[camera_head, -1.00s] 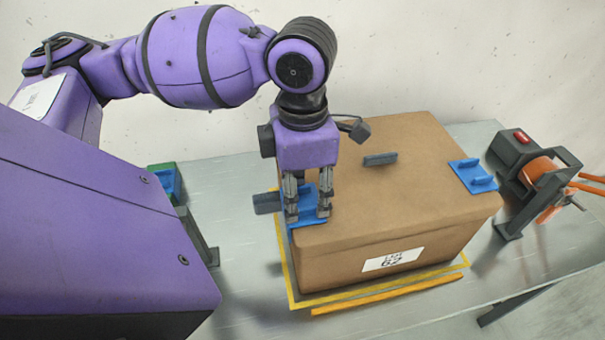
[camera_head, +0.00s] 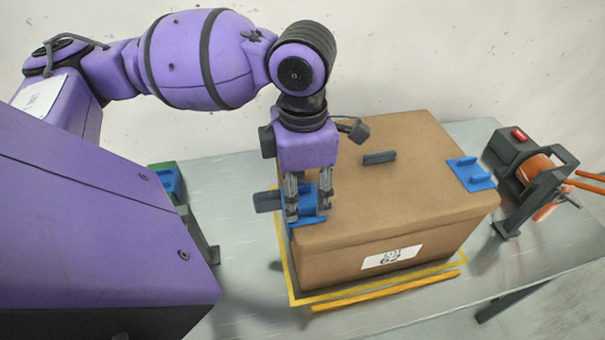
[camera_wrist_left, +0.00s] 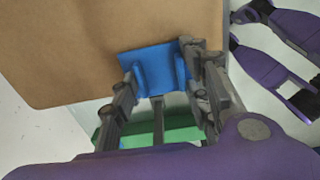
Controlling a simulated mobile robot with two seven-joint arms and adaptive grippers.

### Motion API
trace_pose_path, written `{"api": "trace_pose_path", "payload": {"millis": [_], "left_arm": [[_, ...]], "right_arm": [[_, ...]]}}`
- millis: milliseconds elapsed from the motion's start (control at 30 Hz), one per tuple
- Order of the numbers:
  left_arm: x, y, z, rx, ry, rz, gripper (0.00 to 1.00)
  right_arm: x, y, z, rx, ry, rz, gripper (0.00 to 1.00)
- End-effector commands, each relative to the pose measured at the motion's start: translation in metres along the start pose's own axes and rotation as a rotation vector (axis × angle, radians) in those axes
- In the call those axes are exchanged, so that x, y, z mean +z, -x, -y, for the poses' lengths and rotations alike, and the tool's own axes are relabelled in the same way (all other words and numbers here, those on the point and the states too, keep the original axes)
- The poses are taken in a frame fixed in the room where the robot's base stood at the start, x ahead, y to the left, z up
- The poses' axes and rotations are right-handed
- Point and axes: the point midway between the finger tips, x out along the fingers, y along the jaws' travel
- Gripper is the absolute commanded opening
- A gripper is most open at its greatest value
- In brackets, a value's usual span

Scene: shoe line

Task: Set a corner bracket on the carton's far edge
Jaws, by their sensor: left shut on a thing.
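The closed brown carton (camera_head: 375,205) stands on the table with a label on its front side. My left gripper (camera_head: 307,212) points down over the carton's left edge, shut on a blue corner bracket (camera_head: 311,221). In the left wrist view the bracket (camera_wrist_left: 153,58) sits between the two fingers (camera_wrist_left: 158,85), its flat plate over the carton top's rim. Whether it bears fully on the carton is hard to tell. A second blue bracket (camera_head: 471,173) lies on the carton's right edge. My right gripper is not recognisable in either view.
A green tray (camera_head: 158,169) with blue contents stands left of the carton, partly hidden. A dark block (camera_head: 380,157) shows at the carton top. A tape dispenser with orange parts (camera_head: 540,168) stands at the right. Yellow lines (camera_head: 291,292) mark the table around the carton.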

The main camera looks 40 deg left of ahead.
Motion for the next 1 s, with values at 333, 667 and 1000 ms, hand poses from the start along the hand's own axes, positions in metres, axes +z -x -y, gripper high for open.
{"api": "trace_pose_path", "payload": {"millis": [333, 667, 1000], "left_arm": [[0.0000, -0.0003, 0.0001, -0.001, 0.000, 0.000, 0.63], [-0.0001, -0.0003, 0.0001, -0.001, 0.000, -0.001, 0.76], [-0.0001, -0.0002, 0.0001, -0.001, 0.000, -0.001, 0.81]], "right_arm": [[-0.0001, -0.0002, 0.0001, 0.000, 0.000, 0.000, 0.40], [-0.0008, -0.0007, 0.0002, 0.000, 0.000, -0.002, 0.40], [-0.0010, -0.0007, 0.0003, -0.001, 0.000, -0.002, 0.40]]}}
